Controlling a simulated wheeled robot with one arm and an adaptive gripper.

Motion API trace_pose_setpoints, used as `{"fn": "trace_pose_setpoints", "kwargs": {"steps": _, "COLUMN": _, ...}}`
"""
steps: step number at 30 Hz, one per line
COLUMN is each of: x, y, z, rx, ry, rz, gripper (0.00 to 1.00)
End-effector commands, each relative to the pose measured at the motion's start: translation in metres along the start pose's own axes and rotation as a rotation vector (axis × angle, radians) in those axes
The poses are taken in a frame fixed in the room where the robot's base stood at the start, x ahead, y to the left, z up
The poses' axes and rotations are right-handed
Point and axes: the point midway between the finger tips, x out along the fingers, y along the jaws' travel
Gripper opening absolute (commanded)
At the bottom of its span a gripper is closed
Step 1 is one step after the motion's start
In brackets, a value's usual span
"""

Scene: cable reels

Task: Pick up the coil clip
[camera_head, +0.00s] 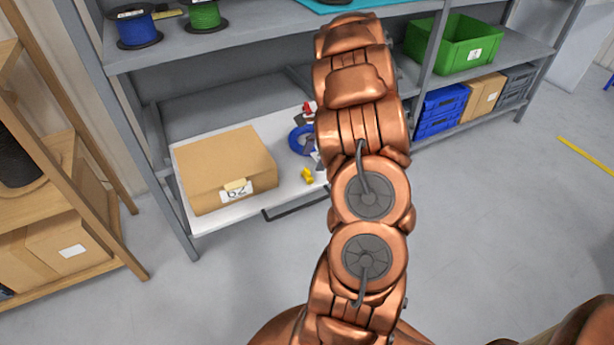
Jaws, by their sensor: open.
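I cannot tell for sure which item is the coil clip. A small yellow piece (307,176) lies on the white board (290,196) on the low shelf, right of a cardboard box. A small red item (309,107) and a blue ring-shaped coil (299,140) are farther back, partly hidden by my arm. My gripper does not show; my copper-coloured arm rises through the middle of the view and covers the right part of the low shelf.
The cardboard box (222,165) fills the board's left part. Grey shelf posts (160,160) frame it. Blue (138,27) and green (203,14) reels stand above. A green bin (455,42) and blue crates (440,110) are at right. The floor in front is clear.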

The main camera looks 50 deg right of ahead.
Motion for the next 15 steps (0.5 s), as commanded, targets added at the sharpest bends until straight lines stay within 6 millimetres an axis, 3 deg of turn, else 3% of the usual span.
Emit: {"fn": "trace_pose_setpoints", "kwargs": {"steps": 15, "x": 0.058, "y": -0.003, "z": -0.003, "rx": 0.000, "ry": 0.001, "rz": 0.003, "gripper": 0.71}}
